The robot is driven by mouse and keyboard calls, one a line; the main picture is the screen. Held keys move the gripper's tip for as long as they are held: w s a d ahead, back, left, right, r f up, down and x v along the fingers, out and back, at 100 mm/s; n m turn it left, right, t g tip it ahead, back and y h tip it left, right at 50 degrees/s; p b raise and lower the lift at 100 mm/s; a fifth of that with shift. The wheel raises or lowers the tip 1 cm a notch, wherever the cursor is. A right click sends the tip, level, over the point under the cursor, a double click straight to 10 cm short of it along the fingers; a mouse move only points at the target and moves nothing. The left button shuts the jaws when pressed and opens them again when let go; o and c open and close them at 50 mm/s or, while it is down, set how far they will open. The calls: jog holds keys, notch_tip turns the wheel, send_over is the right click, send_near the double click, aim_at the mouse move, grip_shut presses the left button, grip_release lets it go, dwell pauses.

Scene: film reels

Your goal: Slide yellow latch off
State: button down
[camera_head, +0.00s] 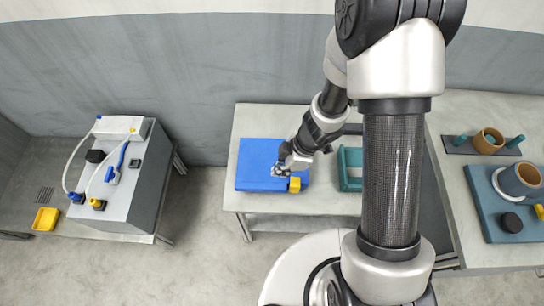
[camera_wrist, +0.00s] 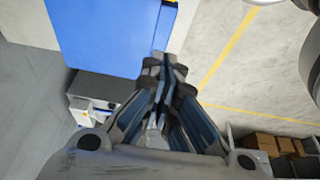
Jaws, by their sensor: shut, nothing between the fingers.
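The yellow latch (camera_head: 295,184) is a small block at the right front edge of the flat blue case (camera_head: 256,160) on the middle table. A sliver of yellow also shows at the top edge of the wrist view (camera_wrist: 170,2), beside the blue case (camera_wrist: 105,35). My gripper (camera_head: 281,170) is shut and empty, over the right part of the case, just left of and behind the latch in the head view. The shut fingers also show in the wrist view (camera_wrist: 165,65). I cannot tell whether they touch the latch or the case.
A green open frame (camera_head: 350,170) stands to the right of the case. A grey machine with hoses (camera_head: 150,180) and a yellow tray (camera_head: 45,219) are at the left. A side table at the right holds brown cylinders (camera_head: 488,141). The table's front strip (camera_head: 260,203) is clear.

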aim_at(280, 187)
jog(key=b+x, duration=0.4)
jog(key=x, duration=0.1)
jog(key=b+x, duration=0.4)
jog(key=x, duration=0.1)
jog(key=shift+s+d+f, duration=0.1)
jog(key=shift+s+d, duration=0.05)
jog(key=shift+d, duration=0.1)
jog(key=d, duration=0.3)
jog(key=shift+d+b, duration=0.3)
jog(key=shift+d, duration=0.05)
jog(key=shift+d+r, duration=0.15)
jog(key=shift+r, duration=0.15)
jog(key=d+p, duration=0.4)
jog(key=d, duration=0.4)
jog(key=shift+s+p, duration=0.15)
jog(key=shift+p, duration=0.15)
